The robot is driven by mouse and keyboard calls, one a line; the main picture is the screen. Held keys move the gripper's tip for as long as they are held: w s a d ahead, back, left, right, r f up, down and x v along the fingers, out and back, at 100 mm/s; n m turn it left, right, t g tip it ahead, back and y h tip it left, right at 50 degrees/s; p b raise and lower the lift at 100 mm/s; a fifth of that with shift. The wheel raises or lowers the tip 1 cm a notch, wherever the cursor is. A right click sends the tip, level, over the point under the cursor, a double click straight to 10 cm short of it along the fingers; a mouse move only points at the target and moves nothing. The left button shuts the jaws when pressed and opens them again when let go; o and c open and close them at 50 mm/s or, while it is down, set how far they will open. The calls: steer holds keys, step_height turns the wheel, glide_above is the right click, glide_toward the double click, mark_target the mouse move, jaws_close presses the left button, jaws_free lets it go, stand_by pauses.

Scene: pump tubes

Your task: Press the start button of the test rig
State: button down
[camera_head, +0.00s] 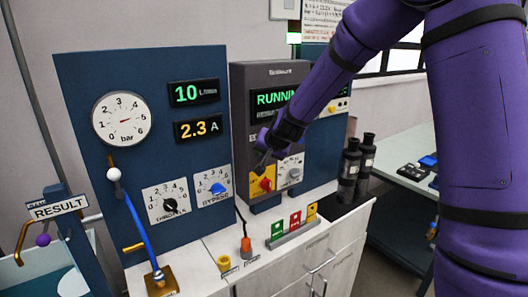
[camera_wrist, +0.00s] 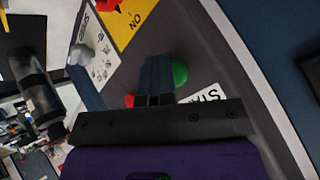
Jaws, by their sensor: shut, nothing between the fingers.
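The test rig's grey control box (camera_head: 240,120) stands in the middle of the head view. Its screen (camera_head: 268,98) shows green letters "RUNNIN", the rest hidden by my arm. In the wrist view, the green start button (camera_wrist: 180,72) sits beside a white label (camera_wrist: 206,99) reading "STA", partly cut off. My gripper (camera_wrist: 157,62) is shut and empty, its fingers partly covering the green button. I cannot tell whether they touch it. In the head view my gripper (camera_head: 261,163) is at the box's front, hiding the button there.
A yellow plate with a red switch (camera_head: 265,184) and a grey knob (camera_head: 293,175) are close below my gripper. A red button (camera_wrist: 130,100) shows left of the fingers. The blue panel (camera_head: 80,85) has a gauge and displays reading 10 and 2.3 A. Black cylinders (camera_head: 350,165) stand right.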

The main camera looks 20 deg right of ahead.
steer(key=shift+w+d+r, duration=0.1)
steer(key=shift+w+r, duration=0.05)
steer(key=shift+r, duration=0.05)
steer(key=shift+s+d+f, duration=0.1)
steer(key=shift+s+d, duration=0.2)
steer(key=shift+s, duration=0.65)
steer(key=shift+s+d+f, duration=0.1)
steer(key=shift+s+d, duration=0.15)
steer(key=shift+s, duration=0.65)
steer(key=shift+s+d, duration=0.3)
steer(key=shift+s, duration=0.65)
steer(key=s+d+r+n+g, duration=0.1)
steer(key=s+r, duration=0.4)
steer(key=s, duration=0.6)
steer(key=s+d+r+n+g+h, duration=0.1)
steer(key=s+r, duration=0.4)
steer(key=s, duration=0.7)
steer(key=s+d+r+n+g, duration=0.1)
steer(key=s+d+r+n, duration=0.2)
steer(key=s, duration=0.9)
steer(key=shift+d+r+h, duration=0.4)
steer(key=shift+d+r, duration=0.4)
steer(key=shift+r, duration=0.15)
